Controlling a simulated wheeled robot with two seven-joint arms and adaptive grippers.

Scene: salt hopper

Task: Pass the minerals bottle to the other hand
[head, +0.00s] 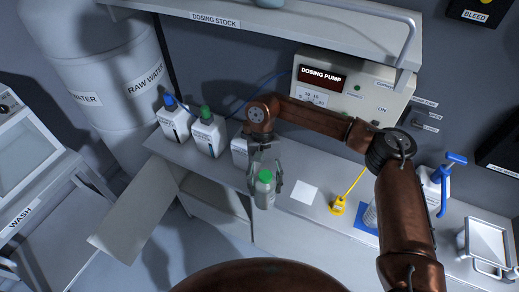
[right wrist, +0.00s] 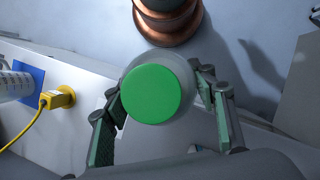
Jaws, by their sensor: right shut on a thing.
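My right gripper (head: 265,185) is shut on a pale grey bottle with a green cap (head: 264,190), probably the minerals bottle; no label on it can be read. The bottle is upright, at the counter's front edge, and seems to be held above the floor gap there. The right wrist view shows the green cap (right wrist: 150,93) from above, with the right gripper's fingers (right wrist: 165,120) on both sides of the bottle. My left gripper is in neither view.
A blue-capped bottle (head: 173,120), a green-capped bottle (head: 207,134) and a partly hidden white container (head: 240,152) stand on the counter (head: 285,222). A yellow plug (head: 338,205) lies to the right. An open cabinet door (head: 135,212) juts out at left.

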